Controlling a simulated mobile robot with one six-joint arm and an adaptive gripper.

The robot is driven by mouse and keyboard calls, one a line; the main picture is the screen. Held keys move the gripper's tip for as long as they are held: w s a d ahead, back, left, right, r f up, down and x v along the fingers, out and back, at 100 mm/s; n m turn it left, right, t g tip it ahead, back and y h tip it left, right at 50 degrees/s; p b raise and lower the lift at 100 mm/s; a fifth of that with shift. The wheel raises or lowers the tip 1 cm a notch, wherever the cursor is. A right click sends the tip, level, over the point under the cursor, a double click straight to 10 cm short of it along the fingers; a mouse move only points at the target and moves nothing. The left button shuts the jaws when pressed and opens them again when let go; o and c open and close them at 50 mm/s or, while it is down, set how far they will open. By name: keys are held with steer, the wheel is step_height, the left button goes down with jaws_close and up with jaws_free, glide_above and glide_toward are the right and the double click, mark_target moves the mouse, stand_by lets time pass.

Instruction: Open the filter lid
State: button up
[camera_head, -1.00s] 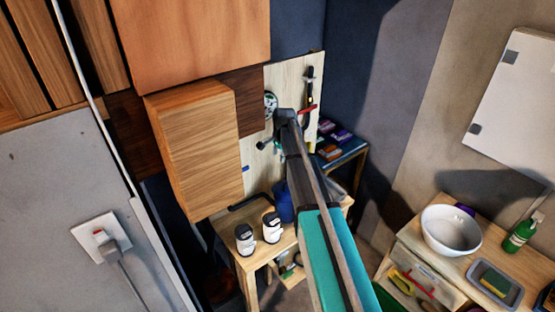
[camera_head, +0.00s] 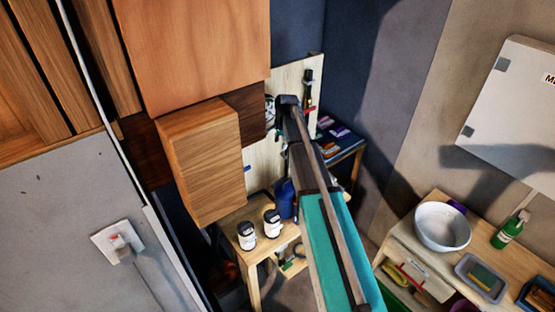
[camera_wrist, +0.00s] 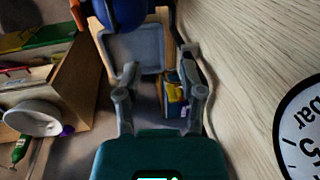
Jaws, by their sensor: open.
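My gripper (camera_wrist: 160,80) is open and empty in the wrist view, its two grey fingers apart. In the head view my arm reaches to the pale wooden board, and the gripper is hidden at its far end. I cannot make out a filter lid for certain. A rounded blue body (camera_wrist: 122,10) shows at the top of the wrist view, beyond the fingers and cut off by the edge. A blue container (camera_head: 285,199) shows beside my arm in the head view; I cannot tell whether it is the same thing.
The board (camera_wrist: 240,60) runs close along the gripper's right side, with a pressure gauge (camera_wrist: 303,125) on it. Two white jars (camera_head: 247,236) stand on the small wooden table (camera_head: 236,217). A wooden cabinet (camera_head: 203,155) hangs left of my arm. A white bowl (camera_head: 442,226) sits at right.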

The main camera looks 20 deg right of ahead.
steer(key=shift+s+r+p, duration=0.1)
steer(key=shift+r+p, duration=0.2)
steer(key=shift+r, duration=0.25)
steer(key=shift+f, duration=0.1)
steer(key=c, duration=0.4)
steer(key=shift+s+d+f, duration=0.1)
steer(key=shift+s, duration=0.05)
steer(key=shift+c, duration=1)
steer(key=shift+s+d+f+m+b, duration=0.1)
steer(key=shift+s+f+m+b, duration=0.15)
steer(key=shift+m+b, duration=0.2)
jaws_close()
steer(key=s+d+f+m+t+b, duration=0.1)
steer(key=s+d+f+m+b, duration=0.4)
steer(key=m, duration=1.2)
steer(key=shift+s+f+b, duration=2.4)
steer(key=shift+s+b, duration=0.1)
steer(key=shift+s, duration=0.75)
